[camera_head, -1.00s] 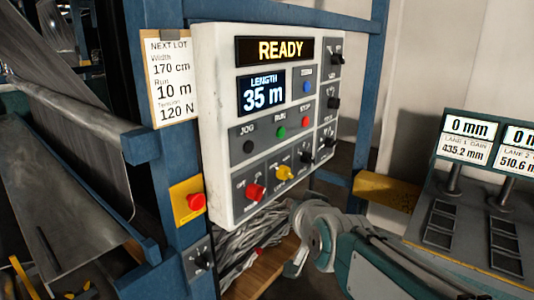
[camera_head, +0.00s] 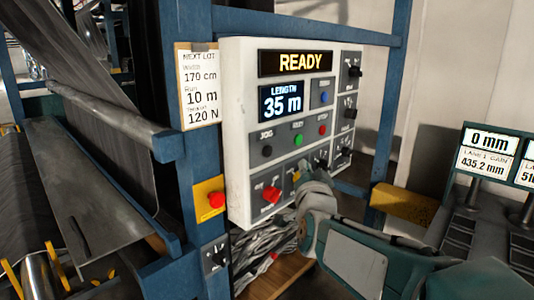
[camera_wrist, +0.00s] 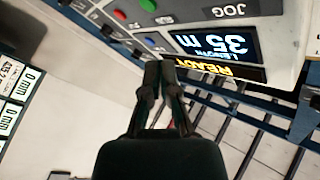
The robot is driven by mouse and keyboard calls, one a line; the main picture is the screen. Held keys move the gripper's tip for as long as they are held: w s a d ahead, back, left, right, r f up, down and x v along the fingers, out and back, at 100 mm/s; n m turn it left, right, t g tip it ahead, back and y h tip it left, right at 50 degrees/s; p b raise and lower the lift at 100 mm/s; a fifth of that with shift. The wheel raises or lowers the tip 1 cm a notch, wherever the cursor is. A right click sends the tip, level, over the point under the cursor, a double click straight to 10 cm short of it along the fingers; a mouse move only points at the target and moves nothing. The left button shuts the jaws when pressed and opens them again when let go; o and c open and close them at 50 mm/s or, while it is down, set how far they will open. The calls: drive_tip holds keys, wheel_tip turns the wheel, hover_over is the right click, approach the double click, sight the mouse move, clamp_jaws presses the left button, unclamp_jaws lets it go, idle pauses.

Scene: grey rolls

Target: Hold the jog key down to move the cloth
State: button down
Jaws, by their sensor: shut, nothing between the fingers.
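The jog key (camera_head: 267,151) is a small black button under the JOG label on the white control panel (camera_head: 237,130). Nothing visibly touches it in the head view. The wrist view shows the panel upside down, with the JOG label (camera_wrist: 225,11) at the top; the key itself is out of that picture. My gripper (camera_wrist: 160,66) is shut and empty, its two dark fingers together in front of the panel. In the head view my arm's end covers the panel's lower right, right of the jog key. The panel display (camera_head: 281,102) reads READY and 35 m. The grey cloth (camera_head: 85,190) hangs at left.
Close to the jog key are a green button (camera_head: 298,139), a red button (camera_head: 322,131) and a red knob (camera_head: 271,196). A red stop button (camera_head: 216,200) sits on a yellow box left of the panel. A measuring console (camera_head: 488,152) stands at right.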

sight(272, 150)
drive_tip(key=w+a, duration=0.2)
drive_tip(key=a, duration=0.1)
drive_tip(key=w+a, duration=0.3)
drive_tip(key=shift+a, duration=0.1)
drive_tip(key=shift+w, duration=0.15)
drive_tip(key=shift+a, duration=0.1)
idle(1.3)
drive_tip(key=shift+w+a+r, duration=0.1)
drive_tip(key=shift+w+a, duration=0.1)
drive_tip(key=shift+a, duration=0.05)
drive_tip(key=shift+w+a, duration=0.25)
drive_tip(key=shift+a, duration=0.05)
idle(5.2)
